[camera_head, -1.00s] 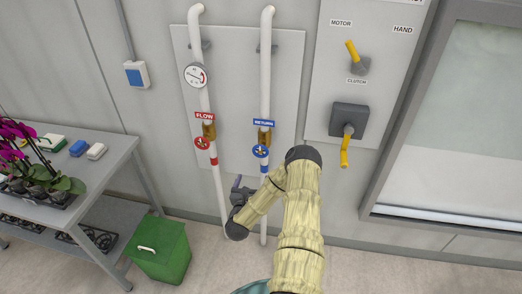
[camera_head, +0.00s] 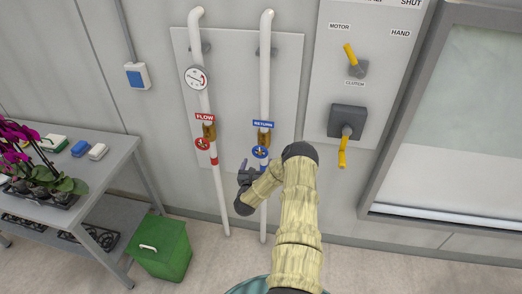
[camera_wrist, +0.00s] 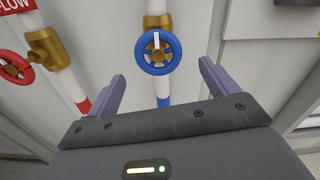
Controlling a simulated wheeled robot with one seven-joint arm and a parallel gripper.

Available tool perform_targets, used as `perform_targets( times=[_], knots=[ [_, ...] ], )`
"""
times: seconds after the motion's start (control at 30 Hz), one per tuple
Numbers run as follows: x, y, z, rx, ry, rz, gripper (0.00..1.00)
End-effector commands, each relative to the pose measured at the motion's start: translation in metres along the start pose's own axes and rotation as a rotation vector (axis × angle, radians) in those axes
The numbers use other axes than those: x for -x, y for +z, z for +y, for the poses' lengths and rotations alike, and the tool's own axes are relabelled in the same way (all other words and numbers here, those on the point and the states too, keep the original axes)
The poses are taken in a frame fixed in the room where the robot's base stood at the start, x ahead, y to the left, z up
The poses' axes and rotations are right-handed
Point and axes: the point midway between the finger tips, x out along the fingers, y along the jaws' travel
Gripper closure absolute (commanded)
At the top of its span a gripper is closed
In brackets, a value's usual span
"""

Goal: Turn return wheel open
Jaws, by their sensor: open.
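The return wheel (camera_head: 260,152) is a small blue handwheel on a brass valve, on the white pipe under the blue RETURN label (camera_head: 263,124). In the wrist view the blue wheel (camera_wrist: 158,51) shows a white mark near the top of its hub. It lies ahead of my gripper (camera_wrist: 160,75), between the lines of its two purple-grey fingers. The fingers are apart, with nothing between them, and I see no contact with the wheel. In the head view my gripper (camera_head: 246,172) is just below and left of the wheel.
The red flow wheel (camera_head: 202,144) is on the left pipe, under the FLOW label (camera_head: 205,117); it also shows in the wrist view (camera_wrist: 14,67). The panel with yellow handles (camera_head: 343,151) is to the right. A table (camera_head: 100,165) and green bin (camera_head: 163,250) stand left.

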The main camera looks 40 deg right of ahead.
Motion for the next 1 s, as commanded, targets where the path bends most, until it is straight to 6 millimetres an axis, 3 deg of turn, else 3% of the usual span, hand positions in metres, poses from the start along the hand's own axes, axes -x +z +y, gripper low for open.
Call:
perform_targets(
  times=[0.5, 0.7, 1.0],
  knots=[
    [-0.067, 0.001, 0.0, 0.001, -0.002, -0.001, 0.13],
    [-0.079, 0.0, 0.0, 0.001, -0.001, 0.001, 0.13],
    [-0.08, -0.001, 0.0, 0.001, 0.0, 0.001, 0.15]
  ],
)
